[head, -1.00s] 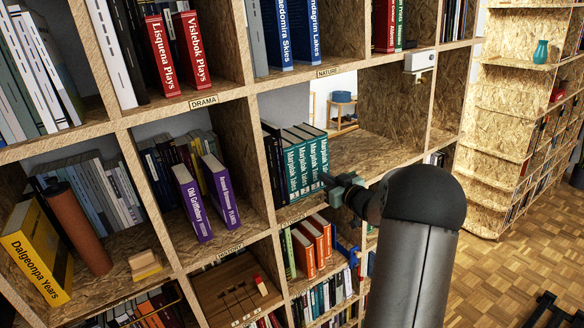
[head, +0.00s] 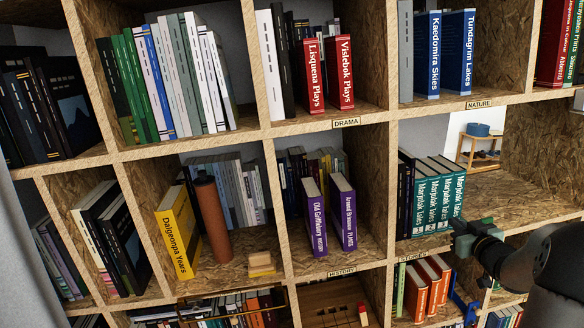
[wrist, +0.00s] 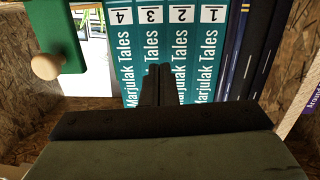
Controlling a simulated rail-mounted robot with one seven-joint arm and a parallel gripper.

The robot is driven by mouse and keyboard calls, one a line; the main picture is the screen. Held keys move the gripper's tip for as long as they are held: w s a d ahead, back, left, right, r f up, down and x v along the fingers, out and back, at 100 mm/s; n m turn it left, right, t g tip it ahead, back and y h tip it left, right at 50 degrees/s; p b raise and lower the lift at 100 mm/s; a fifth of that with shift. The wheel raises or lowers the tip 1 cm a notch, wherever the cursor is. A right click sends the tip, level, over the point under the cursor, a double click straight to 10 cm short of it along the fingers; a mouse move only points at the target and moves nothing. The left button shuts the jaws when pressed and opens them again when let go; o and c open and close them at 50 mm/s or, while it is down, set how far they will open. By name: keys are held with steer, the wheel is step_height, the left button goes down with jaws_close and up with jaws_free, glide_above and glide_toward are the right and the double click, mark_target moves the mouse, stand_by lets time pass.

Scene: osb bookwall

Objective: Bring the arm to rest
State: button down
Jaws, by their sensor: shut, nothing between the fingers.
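My gripper (wrist: 159,85) shows in the wrist view with its two dark fingers together and nothing between them. It points at the teal Marjulak Tales books (wrist: 180,45), which stand upright and are numbered 4, 3, 2, 1 from left to right. I cannot tell whether the fingertips touch the spines. In the head view my arm (head: 500,250) comes in from the right edge, and its end is just right of the same teal books (head: 432,203). The fingers are hard to make out there.
Dark books (wrist: 250,45) stand right of the teal ones. A green object with a wooden knob (wrist: 47,66) is close on the left in the wrist view. Below the arm are orange books (head: 428,290). The shelf right of the teal books has bare room (head: 530,205).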

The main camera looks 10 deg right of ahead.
steer(key=s+a+f+m+g+h, duration=0.15)
steer(key=s+a+g, duration=0.25)
steer(key=a, duration=0.5)
steer(key=s+a+f+m+g+h, duration=0.1)
steer(key=s+a+f+g, duration=0.25)
steer(key=a, duration=0.55)
steer(key=s+a+f+g+y, duration=0.1)
steer(key=s+a+f+g, duration=0.2)
steer(key=s+a, duration=0.6)
steer(key=s+a+f+n+g+y, duration=0.1)
steer(key=s+a+g, duration=0.5)
steer(key=s, duration=1)
steer(key=a+f+y, duration=0.1)
steer(key=a+f, duration=0.1)
steer(key=a, duration=0.1)
steer(key=shift+s, duration=0.2)
steer(key=shift+y, duration=0.25)
